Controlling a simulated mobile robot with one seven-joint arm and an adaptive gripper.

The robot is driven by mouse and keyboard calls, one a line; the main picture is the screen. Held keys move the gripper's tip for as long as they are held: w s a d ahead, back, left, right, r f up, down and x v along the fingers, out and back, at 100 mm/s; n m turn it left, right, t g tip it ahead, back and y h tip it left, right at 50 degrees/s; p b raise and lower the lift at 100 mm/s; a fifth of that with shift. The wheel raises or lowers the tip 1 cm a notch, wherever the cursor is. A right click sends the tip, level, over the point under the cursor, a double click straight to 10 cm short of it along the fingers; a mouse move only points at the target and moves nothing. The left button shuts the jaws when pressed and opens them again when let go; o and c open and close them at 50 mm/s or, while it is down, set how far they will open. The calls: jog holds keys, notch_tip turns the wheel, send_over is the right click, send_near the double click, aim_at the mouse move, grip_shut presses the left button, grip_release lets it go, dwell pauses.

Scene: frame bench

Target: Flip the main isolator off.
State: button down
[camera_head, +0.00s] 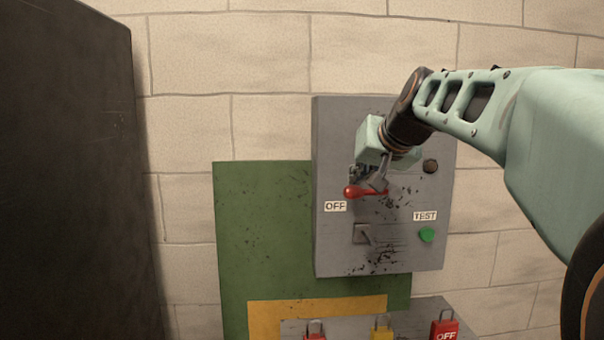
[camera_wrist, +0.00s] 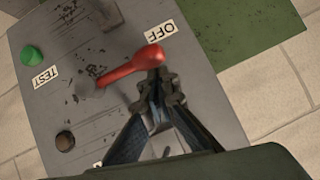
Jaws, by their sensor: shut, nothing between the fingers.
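The main isolator is a red lever (camera_head: 352,191) on a grey panel (camera_head: 337,140). It lies roughly level, its rounded end pointing left, just above the "OFF" label (camera_head: 335,206). The wrist view shows the red lever (camera_wrist: 130,68) running from its pivot to a rounded end beside the "OFF" label (camera_wrist: 155,29). My gripper (camera_head: 378,184) is shut and empty, at the upper side of the lever. In the wrist view its fingertips (camera_wrist: 157,86) are right by the lever's rounded end; I cannot tell if they touch. Another label is mostly hidden behind my gripper.
A green button (camera_head: 426,235) with a "TEST" label (camera_head: 425,215), a dark round knob (camera_head: 430,166) and a small toggle (camera_head: 362,235) share the panel. Red and yellow padlocks (camera_head: 444,328) sit below. A dark cabinet (camera_head: 75,170) fills the left. Bare wall lies between.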

jog(key=shift+a+f, duration=0.15)
jog(key=shift+f, duration=0.25)
jog(key=shift+r, duration=0.15)
dwell(0.4)
